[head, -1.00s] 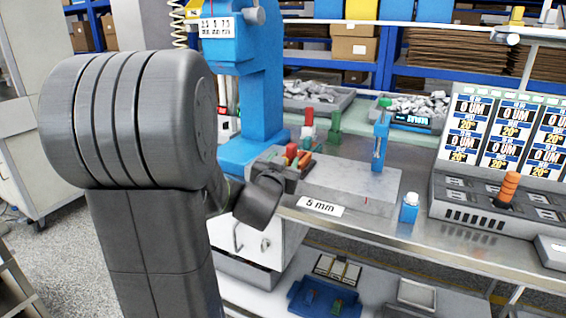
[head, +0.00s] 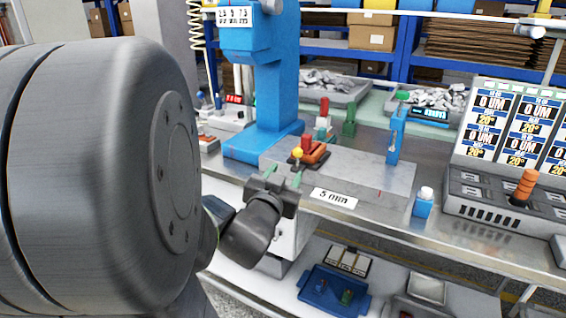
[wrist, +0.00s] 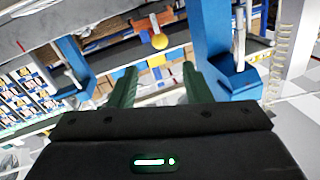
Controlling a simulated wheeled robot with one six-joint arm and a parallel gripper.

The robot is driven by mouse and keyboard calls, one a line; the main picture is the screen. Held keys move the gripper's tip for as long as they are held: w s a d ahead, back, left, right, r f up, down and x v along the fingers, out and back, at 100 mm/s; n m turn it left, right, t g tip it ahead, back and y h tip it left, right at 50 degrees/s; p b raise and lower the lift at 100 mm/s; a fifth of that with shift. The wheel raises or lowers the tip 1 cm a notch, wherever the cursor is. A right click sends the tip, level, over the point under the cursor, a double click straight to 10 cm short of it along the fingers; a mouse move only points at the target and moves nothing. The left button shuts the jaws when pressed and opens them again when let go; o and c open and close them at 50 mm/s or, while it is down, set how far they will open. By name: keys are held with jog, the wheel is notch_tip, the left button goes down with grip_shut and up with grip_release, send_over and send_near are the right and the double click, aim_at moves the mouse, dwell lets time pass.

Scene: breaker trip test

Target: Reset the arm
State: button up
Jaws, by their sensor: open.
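My arm fills the left foreground of the head view. My gripper (head: 283,176) is open and empty, with its green fingers apart, just in front of the bench's near edge. It also shows in the wrist view (wrist: 160,88), with nothing between the fingers. A small orange-red breaker (head: 314,152) with a yellow ball (head: 297,152) sits on the grey block (head: 375,187) beyond my gripper, apart from the fingers. In the tilted wrist view, the yellow ball (wrist: 159,41) appears ahead of the gap between the fingers.
A blue press (head: 275,95) stands behind and left of the breaker. A blue clamp (head: 396,135), a small blue bottle (head: 423,203) and a grey console with an orange knob (head: 525,186) are to the right. A blue tray (head: 325,288) lies on the lower shelf.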

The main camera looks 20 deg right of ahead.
aim_at(296, 155)
jog(key=shift+v, duration=0.8)
jog(key=b+x, duration=0.1)
jog(key=x, duration=1.3)
jog(key=shift+a, duration=0.1)
